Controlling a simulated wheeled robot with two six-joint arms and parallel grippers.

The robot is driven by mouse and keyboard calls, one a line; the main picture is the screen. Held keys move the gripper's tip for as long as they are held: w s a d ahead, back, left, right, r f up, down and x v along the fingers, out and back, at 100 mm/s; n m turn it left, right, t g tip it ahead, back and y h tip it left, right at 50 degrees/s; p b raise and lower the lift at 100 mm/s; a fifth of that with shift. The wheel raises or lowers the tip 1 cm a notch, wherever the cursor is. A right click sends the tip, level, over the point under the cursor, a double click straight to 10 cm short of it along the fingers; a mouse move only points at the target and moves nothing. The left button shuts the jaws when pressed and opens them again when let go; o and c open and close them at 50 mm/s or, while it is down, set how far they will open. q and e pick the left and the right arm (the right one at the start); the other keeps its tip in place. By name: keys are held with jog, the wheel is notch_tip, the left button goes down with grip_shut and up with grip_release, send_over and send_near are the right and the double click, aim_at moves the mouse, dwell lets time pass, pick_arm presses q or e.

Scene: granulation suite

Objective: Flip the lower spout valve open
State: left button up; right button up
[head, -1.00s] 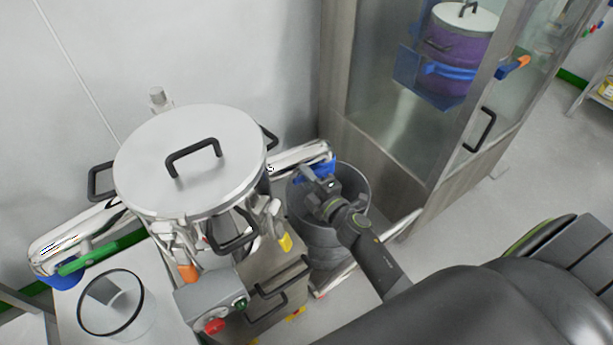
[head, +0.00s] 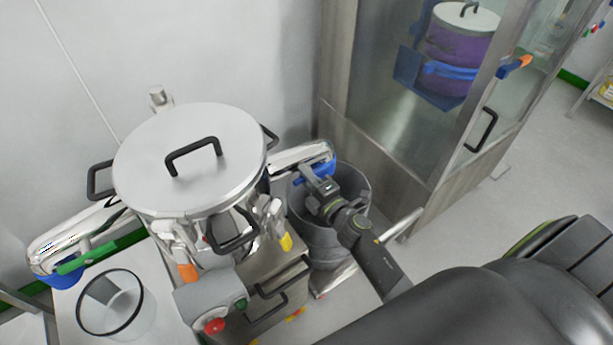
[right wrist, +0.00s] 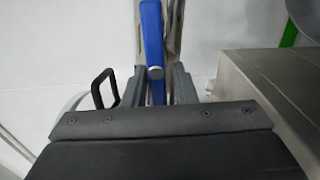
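A steel sifter with a round lid (head: 190,155) stands at the left in the head view. Its right-hand spout (head: 300,156) is shiny metal with a blue end and a blue lever (right wrist: 153,40). My right gripper (head: 310,176) is at this spout's end, above a grey bin. In the right wrist view, the blue lever runs between the two fingers (right wrist: 156,88), which sit close on both sides of it. The left-hand spout (head: 75,235) has a green lever (head: 88,256). My left gripper is out of view.
A grey bin (head: 356,200) stands below the right spout. A clear container (head: 110,305) stands under the left spout. A control box (head: 210,305) with red and green buttons is in front. A glass-doored cabinet (head: 400,130) stands behind on the right.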

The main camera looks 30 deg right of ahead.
jog(key=shift+o, duration=0.9)
jog(key=s+d+b, duration=0.2)
jog(key=s+b, duration=0.1)
jog(key=s, duration=1.4)
jog(key=shift+d, duration=0.2)
jog(key=shift+s, duration=0.1)
